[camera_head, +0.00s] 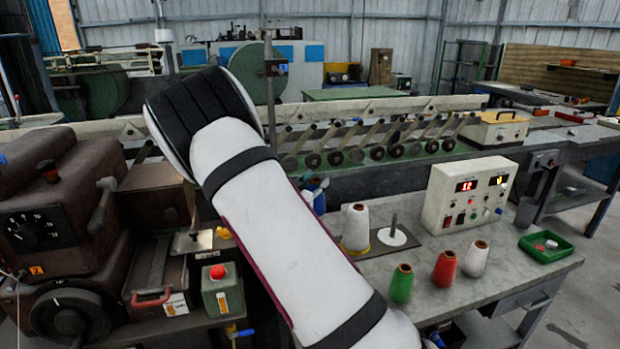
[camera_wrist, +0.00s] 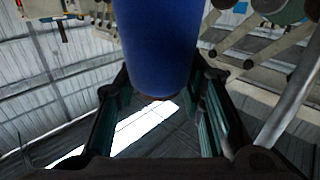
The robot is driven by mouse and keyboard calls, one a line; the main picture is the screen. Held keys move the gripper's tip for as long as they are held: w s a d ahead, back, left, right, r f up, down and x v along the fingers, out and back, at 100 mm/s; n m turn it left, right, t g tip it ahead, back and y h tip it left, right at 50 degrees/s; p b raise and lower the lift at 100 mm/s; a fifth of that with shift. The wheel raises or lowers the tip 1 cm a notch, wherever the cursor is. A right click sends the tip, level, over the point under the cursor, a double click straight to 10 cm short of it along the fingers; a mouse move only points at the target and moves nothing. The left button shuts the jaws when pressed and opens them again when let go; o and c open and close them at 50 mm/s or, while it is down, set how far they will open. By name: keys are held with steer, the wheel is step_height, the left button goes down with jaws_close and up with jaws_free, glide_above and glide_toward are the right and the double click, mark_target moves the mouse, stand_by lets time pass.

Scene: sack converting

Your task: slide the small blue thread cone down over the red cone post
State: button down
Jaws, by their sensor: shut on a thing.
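The blue thread cone (camera_wrist: 160,45) fills the top middle of the wrist view, between the two fingers of my gripper (camera_wrist: 157,80), which is shut on it. In the head view a bit of the blue cone (camera_head: 319,203) shows at the right edge of my white arm, above the bench. My arm hides most of the gripper there. I cannot make out a red post. A bare grey post (camera_head: 393,222) stands on a white disc, to the right of a white cone (camera_head: 356,228) and the blue cone.
Green (camera_head: 401,284), red (camera_head: 444,269) and white (camera_head: 475,258) cones stand at the bench front. A control box (camera_head: 468,192) with lit displays stands behind them. A green tray (camera_head: 546,247) lies at the right. A silver rod (camera_wrist: 292,105) crosses the wrist view's right side.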

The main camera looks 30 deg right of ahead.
steer(key=shift+f, duration=0.1)
stand_by(0.3)
steer(key=shift+s+f+b, duration=0.1)
steer(key=shift+f+b, duration=1.05)
steer(key=shift+f, duration=1.05)
steer(key=shift+f, duration=0.2)
steer(key=shift+f+b, duration=0.35)
steer(key=shift+b, duration=0.05)
steer(key=shift+f+b, duration=2.5)
steer(key=shift+f, duration=2.05)
steer(key=c, duration=1)
jaws_free()
